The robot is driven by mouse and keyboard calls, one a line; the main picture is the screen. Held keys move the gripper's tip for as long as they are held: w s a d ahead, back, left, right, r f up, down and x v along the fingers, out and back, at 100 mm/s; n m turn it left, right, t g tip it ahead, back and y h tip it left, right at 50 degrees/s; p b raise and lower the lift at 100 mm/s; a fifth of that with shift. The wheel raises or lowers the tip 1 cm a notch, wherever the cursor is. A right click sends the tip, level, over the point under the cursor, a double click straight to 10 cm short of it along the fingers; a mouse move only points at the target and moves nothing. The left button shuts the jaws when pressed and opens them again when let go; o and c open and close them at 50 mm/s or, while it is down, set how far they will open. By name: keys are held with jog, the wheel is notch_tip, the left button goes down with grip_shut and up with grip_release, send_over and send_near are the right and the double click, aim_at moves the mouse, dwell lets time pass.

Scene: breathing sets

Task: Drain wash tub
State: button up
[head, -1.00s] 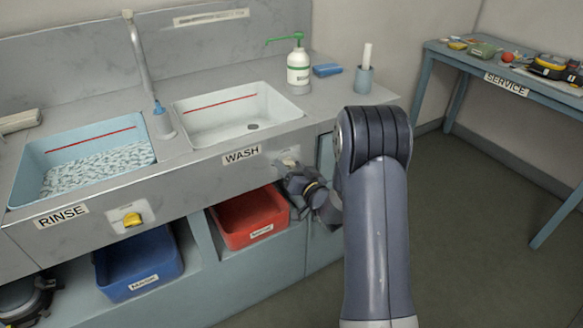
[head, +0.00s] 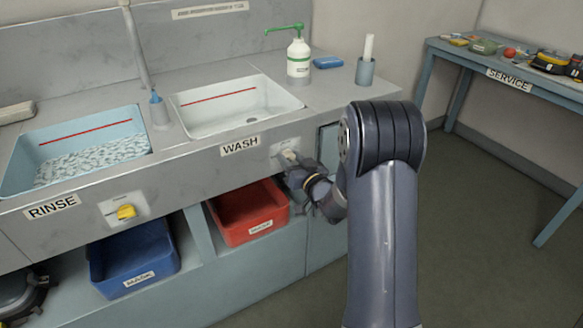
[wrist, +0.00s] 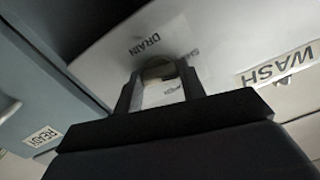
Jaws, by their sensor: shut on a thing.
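The wash tub (head: 230,108) is the white basin with a red line inside, above the WASH label (head: 240,146); its floor looks bare, with a grey drain at the right. My gripper (head: 293,160) is at the cabinet front, right of that label. It is shut on the pale drain knob (head: 288,155), which is mostly hidden by the fingers. In the wrist view the fingers (wrist: 160,85) close around the knob, below the word DRAIN (wrist: 145,44) on its plate.
The rinse tub (head: 80,150) at left holds rippled water; its yellow knob (head: 126,211) is below. A red bin (head: 240,230) and a blue bin (head: 130,275) sit on the lower shelf. A green-topped bottle (head: 299,60) stands on the counter. Floor at right is clear.

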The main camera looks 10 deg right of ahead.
jog(key=n+b, duration=0.2)
jog(key=shift+f+b, duration=0.2)
jog(key=shift+b, duration=0.2)
jog(key=shift+r+n+b, duration=0.15)
jog(key=shift+n+b, duration=0.3)
jog(key=shift+n, duration=0.05)
jog(key=o, duration=1)
jog(key=v, duration=1)
jog(key=shift+s, duration=0.35)
